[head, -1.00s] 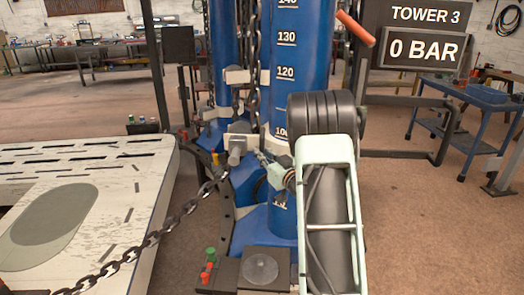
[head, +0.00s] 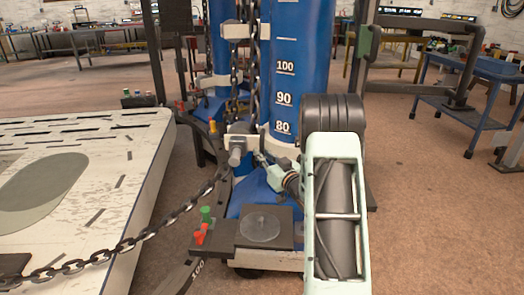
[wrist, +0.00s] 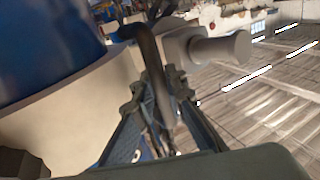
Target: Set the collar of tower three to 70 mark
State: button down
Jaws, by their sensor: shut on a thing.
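Tower three (head: 297,40) is a blue column with white marks; 100, 90 and 80 show in the head view. Its pale collar (head: 284,147) rings the column just below the 80 mark, partly hidden by my arm. In the wrist view the collar (wrist: 75,112) is a broad cream band around the blue column. My gripper (head: 258,160) is at the collar's front left. The wrist view shows its fingers (wrist: 158,95) shut on a dark bent handle (wrist: 150,55) beside the collar. A grey cylindrical knob (wrist: 222,48) sticks out next to it; it also shows in the head view (head: 237,150).
A second blue tower (head: 219,60) stands behind on the left. A chain (head: 130,243) runs from the tower across a pale platform (head: 90,225). Red and green buttons (head: 203,225) sit low in front.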

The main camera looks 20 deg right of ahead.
aim_at(262, 168)
notch_tip(262, 168, down, 6)
jog(key=b, duration=0.3)
jog(key=shift+f+b, duration=0.2)
jog(key=shift+b, duration=0.1)
jog(key=shift+r, duration=0.1)
jog(key=c, duration=2.2)
grip_release()
jog(key=shift+c, duration=0.2)
jog(key=s+d, duration=0.1)
jog(key=s, duration=1.1)
jog(key=shift+w+d+r, duration=0.1)
jog(key=shift+d, duration=0.05)
